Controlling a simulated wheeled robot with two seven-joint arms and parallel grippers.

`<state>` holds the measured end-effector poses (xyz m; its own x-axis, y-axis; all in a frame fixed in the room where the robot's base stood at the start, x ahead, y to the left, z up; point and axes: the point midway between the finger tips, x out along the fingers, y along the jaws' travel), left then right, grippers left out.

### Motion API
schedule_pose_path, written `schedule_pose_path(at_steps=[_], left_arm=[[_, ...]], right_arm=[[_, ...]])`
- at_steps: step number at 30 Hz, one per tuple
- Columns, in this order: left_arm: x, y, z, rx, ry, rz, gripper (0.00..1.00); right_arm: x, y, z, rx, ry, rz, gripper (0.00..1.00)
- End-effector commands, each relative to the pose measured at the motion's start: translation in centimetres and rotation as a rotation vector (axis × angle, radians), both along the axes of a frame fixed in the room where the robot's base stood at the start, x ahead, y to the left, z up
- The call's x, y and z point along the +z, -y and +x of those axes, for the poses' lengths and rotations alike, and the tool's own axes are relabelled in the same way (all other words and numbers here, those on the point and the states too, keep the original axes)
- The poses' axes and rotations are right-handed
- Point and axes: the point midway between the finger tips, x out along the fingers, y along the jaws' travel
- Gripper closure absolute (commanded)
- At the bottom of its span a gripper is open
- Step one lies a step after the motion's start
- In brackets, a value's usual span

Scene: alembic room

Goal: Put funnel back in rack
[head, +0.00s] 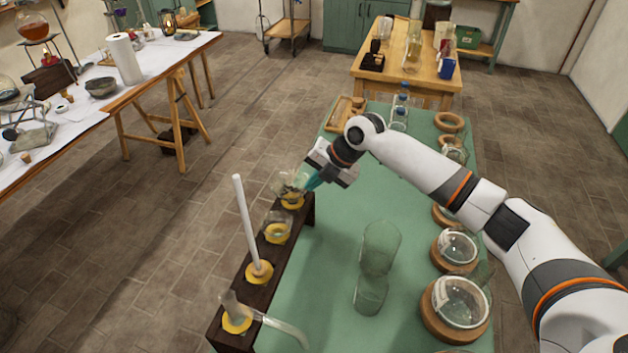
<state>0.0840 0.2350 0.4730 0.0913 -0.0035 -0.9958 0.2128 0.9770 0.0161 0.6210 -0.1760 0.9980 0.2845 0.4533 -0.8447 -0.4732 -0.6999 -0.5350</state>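The rack (254,293) is a long dark wooden stand with a row of yellow-ringed holes, along the left edge of the green table. A clear glass piece, seemingly the funnel (290,184), is at the far yellow ring, upright or nearly so. My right gripper (311,184) comes in from the right, with its teal fingertips right beside this glass. Whether the fingers grip it or only touch it I cannot tell, as the arm and the clear glass hide the contact. My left gripper is not in view.
In the rack's other rings stand a small glass piece (277,231), a white rod (247,223) and a bent glass tube (285,328). A clear glass vessel (379,249) stands mid-table. Round flasks on cork rings (459,307) line the right side.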

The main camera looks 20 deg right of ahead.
Motion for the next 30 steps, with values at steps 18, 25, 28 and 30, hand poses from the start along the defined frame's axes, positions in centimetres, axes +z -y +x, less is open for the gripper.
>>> schedule_pose_path(at_steps=[18,25,28,30], left_arm=[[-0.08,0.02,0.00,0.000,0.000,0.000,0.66],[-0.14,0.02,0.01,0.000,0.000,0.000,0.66],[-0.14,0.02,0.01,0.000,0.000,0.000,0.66],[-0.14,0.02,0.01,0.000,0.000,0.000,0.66]], right_arm=[[-0.12,-0.02,0.02,0.000,0.001,0.001,1.00],[-0.23,-0.02,0.02,0.000,0.001,0.001,1.00],[-0.23,-0.03,0.01,0.000,0.001,0.001,0.85],[-0.24,-0.03,0.02,0.000,0.001,0.001,0.74]])
